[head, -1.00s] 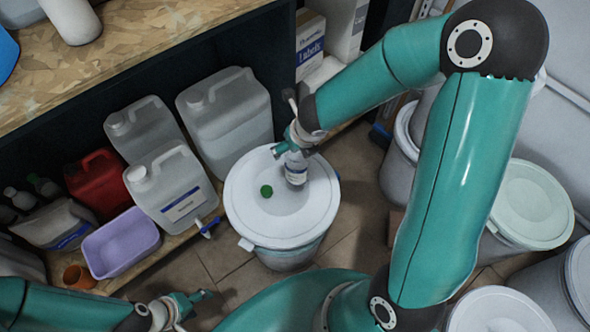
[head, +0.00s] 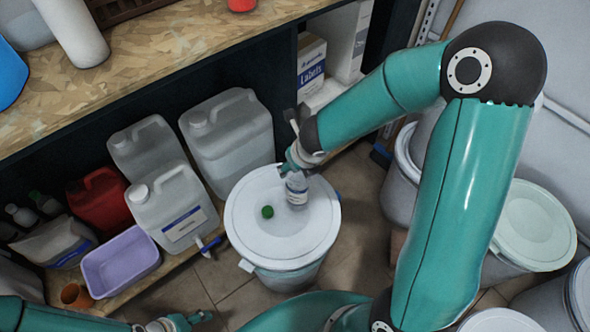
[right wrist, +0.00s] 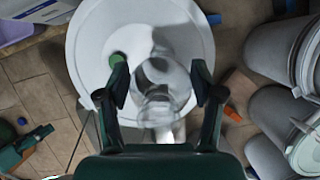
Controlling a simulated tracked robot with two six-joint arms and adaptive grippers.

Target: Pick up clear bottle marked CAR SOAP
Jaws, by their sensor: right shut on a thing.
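The clear bottle (head: 297,191) with a white and blue label is at the white drum lid (head: 262,235), right of a green cap (head: 267,212). The label text is too small to read. My right gripper (head: 293,168) is shut on the bottle's upper part from above. In the right wrist view the bottle (right wrist: 163,85) sits between both fingers, over the lid. I cannot tell whether its base touches the lid. My left gripper (head: 190,319) is low at the bottom edge, away from the bottle, its jaws unclear.
Left of the drum stand white jugs (head: 170,207), a red canister (head: 100,202) and a lilac tub (head: 120,266) on a low shelf. A wooden worktop (head: 140,85) lies above. More lidded drums (head: 535,215) stand at right.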

